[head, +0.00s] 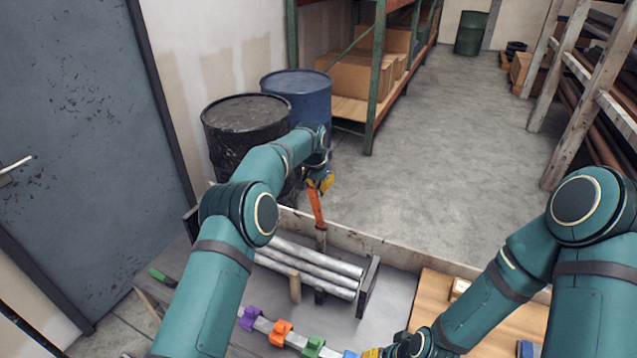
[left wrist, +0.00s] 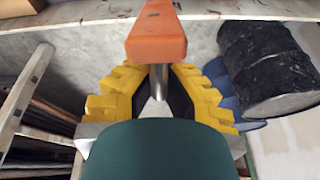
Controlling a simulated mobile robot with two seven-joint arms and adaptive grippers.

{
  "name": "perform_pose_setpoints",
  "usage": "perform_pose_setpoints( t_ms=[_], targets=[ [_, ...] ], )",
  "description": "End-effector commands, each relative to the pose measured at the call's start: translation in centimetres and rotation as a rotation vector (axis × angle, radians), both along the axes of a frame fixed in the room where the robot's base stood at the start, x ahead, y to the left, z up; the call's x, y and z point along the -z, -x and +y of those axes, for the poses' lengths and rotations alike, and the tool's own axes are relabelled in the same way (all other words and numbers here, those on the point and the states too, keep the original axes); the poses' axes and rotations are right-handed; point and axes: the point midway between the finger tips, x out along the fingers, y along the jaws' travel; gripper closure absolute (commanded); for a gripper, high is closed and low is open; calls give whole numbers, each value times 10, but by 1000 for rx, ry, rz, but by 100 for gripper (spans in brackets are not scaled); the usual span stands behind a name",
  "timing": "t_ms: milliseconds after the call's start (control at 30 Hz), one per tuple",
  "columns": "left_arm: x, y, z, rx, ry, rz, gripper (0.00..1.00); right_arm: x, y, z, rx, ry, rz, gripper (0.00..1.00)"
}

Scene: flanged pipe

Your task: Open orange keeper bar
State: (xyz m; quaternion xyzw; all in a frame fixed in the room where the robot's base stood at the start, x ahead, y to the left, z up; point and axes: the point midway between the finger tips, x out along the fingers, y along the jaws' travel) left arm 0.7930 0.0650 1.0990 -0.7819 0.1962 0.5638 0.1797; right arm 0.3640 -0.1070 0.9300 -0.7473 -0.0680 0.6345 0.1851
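The orange keeper bar (head: 316,208) stands steeply on a post at the far side of the grey bench, leaning slightly, in the head view. My left gripper (head: 322,183) is at its upper end. In the left wrist view, the orange bar (left wrist: 157,35) covers the fingertips, and a metal pin (left wrist: 158,82) runs between the yellow fingers of my left gripper (left wrist: 157,88). Whether the fingers press on the pin is not clear. My right gripper (head: 372,353) shows only partly at the bottom edge, near a row of coloured clamps; its opening is hidden.
Several silvery pipes (head: 310,266) lie in a rack on the bench. Purple, orange and green clamps (head: 282,333) sit on a bar in front. A wooden board (head: 430,305) lies at right. A black drum (head: 245,125) and a blue drum (head: 300,90) stand behind the bench.

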Motion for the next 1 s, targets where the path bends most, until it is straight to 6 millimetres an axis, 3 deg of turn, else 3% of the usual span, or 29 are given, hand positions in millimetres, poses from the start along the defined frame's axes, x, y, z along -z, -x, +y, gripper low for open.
perform_pose_setpoints(
  t_ms=[667,800,1000],
  targets=[
    [4,0,-1,0,-10,29,100,-3,0,0,0,0,1,59],
    [3,0,-1,0,-10,28,59,-3,0,0,0,0,1,59],
    [2,-1,-1,0,-9,25,59,-3,0,0,0,0,1,59]
  ],
)
